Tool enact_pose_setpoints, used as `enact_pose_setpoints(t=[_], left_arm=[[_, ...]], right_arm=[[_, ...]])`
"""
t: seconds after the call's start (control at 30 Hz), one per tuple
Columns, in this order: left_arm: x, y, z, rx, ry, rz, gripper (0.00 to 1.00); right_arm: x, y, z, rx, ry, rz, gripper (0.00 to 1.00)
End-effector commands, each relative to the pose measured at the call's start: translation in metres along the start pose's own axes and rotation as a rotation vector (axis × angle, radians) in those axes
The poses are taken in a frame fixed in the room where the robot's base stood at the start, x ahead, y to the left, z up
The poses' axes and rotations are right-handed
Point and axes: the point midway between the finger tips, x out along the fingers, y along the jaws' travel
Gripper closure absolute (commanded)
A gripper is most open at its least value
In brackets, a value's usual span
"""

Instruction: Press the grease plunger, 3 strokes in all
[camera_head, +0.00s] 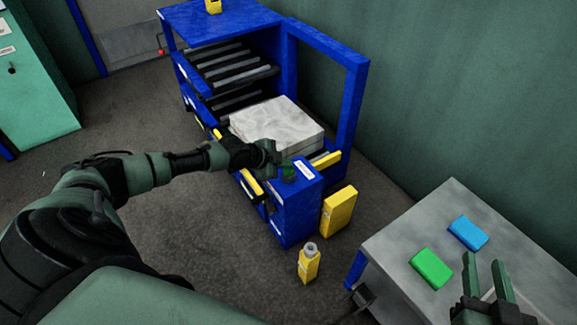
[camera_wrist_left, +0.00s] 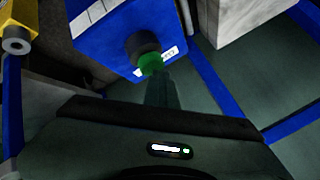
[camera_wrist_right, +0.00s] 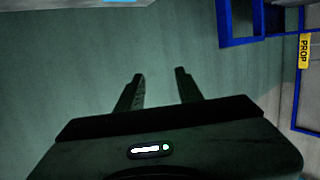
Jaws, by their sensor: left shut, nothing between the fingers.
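The grease plunger (camera_head: 289,173) sits on top of the blue box at the press's front corner. It has a black collar and a green cap, which also shows in the left wrist view (camera_wrist_left: 150,62). My left gripper (camera_head: 279,160) is shut and empty, right at the plunger. In the left wrist view its closed fingertips (camera_wrist_left: 158,78) overlap the lower edge of the green cap. I cannot tell whether they touch it. My right gripper (camera_head: 484,258) is open and empty near the grey table; its spread fingers show in the right wrist view (camera_wrist_right: 160,73).
The blue press frame (camera_head: 357,100) holds a pale bale (camera_head: 275,121). A yellow block (camera_head: 339,210) and a yellow bottle (camera_head: 309,266) stand on the floor beside the box. The grey table (camera_head: 400,228) carries a green block (camera_head: 431,268) and a blue block (camera_head: 468,232).

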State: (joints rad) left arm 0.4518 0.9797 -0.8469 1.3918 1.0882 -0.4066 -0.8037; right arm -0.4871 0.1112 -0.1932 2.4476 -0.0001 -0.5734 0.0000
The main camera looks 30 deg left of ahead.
Motion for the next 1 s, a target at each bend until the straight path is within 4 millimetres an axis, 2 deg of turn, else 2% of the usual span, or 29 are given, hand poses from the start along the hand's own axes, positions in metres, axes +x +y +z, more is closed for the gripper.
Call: enact_pose_setpoints(t=[0.2, 1.0], left_arm=[[-0.001, 0.002, 0.001, 0.0, -0.004, 0.006, 1.0], [-0.01, -0.005, -0.006, 0.0, -0.003, 0.004, 1.0]], right_arm=[[0.0, 0.0, 0.003, 0.0, -0.024, 0.0, 0.64], [-0.017, 0.007, 0.053, -0.001, -0.274, 0.015, 0.64]])
